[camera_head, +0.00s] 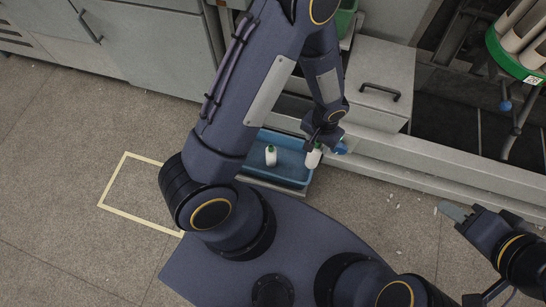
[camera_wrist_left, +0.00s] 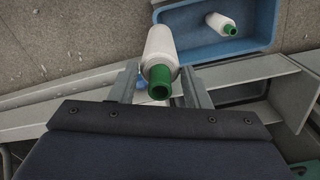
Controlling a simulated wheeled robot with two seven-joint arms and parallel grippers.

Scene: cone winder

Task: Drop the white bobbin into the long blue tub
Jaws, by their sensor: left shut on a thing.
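My left gripper (camera_head: 322,145) is shut on a white bobbin (camera_head: 313,158) with a green end. In the left wrist view this bobbin (camera_wrist_left: 161,50) sits between the two fingers, green end toward the camera. The long blue tub (camera_head: 290,162) lies below and beside the gripper; the held bobbin appears near its right end. In the wrist view the tub (camera_wrist_left: 185,22) is beyond the bobbin. A second white bobbin (camera_head: 271,157) with a green end is inside the tub and also shows in the wrist view (camera_wrist_left: 218,22). My right gripper (camera_head: 455,212) is far right, away from the tub; its jaw opening is unclear.
A grey drawer cabinet (camera_head: 378,85) and a long pale ledge (camera_head: 430,165) stand right of the tub. A green-rimmed holder (camera_head: 515,62) with several cones is at upper right. A small blue object (camera_head: 341,148) shows beside the left gripper. Yellow lines (camera_head: 140,219) mark clear floor at left.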

